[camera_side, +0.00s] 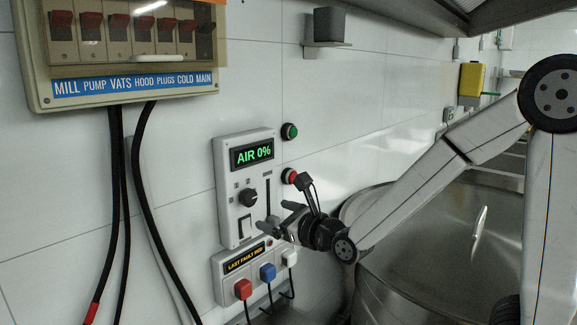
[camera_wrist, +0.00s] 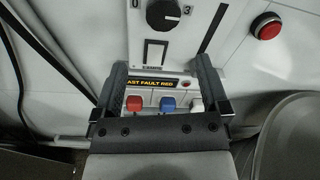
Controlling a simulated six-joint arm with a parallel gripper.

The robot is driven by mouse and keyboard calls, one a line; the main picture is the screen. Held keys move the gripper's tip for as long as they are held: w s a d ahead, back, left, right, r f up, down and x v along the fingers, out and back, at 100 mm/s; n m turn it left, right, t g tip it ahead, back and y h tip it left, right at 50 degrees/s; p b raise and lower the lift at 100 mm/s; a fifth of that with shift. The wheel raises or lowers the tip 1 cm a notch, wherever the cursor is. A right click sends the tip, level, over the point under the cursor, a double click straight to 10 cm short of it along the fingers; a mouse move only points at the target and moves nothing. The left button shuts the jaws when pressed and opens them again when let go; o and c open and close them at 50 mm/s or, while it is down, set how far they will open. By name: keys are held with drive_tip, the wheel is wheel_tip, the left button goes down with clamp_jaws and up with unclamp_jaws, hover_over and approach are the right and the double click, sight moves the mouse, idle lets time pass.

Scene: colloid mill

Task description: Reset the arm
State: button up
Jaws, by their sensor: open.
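My gripper (camera_side: 277,215) is in front of the white wall control panel (camera_side: 228,220), near its lower right part. Its two dark fingers are spread apart with nothing between them. In the wrist view my gripper (camera_wrist: 161,62) frames the lower socket box (camera_wrist: 147,93), labelled "LAST FAULT RED", with red, blue and white plugs. The panel has a dark knob (camera_wrist: 163,14), a green "AIR 0%" display (camera_side: 253,154), a rocker switch (camera_side: 245,228) and a vertical slot. Whether the fingers touch the panel cannot be told.
A green button (camera_side: 289,131) and a red button (camera_wrist: 267,27) are on the wall right of the panel. A large steel vat (camera_side: 430,235) stands at right. Black cables (camera_side: 113,210) hang below the breaker box (camera_side: 125,93).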

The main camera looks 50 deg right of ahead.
drive_tip(key=s+f+n+g, duration=0.7)
drive_tip(key=s+f+n, duration=0.1)
drive_tip(key=n, duration=0.8)
drive_tip(key=s+f+n+g+y, duration=0.1)
drive_tip(key=s+f+n+g, duration=0.6)
drive_tip(key=n, duration=1)
drive_tip(key=shift+s+f+g, duration=0.3)
drive_tip(key=shift+s+f, duration=0.05)
drive_tip(key=shift+f, duration=0.7)
drive_tip(key=shift+c, duration=0.2)
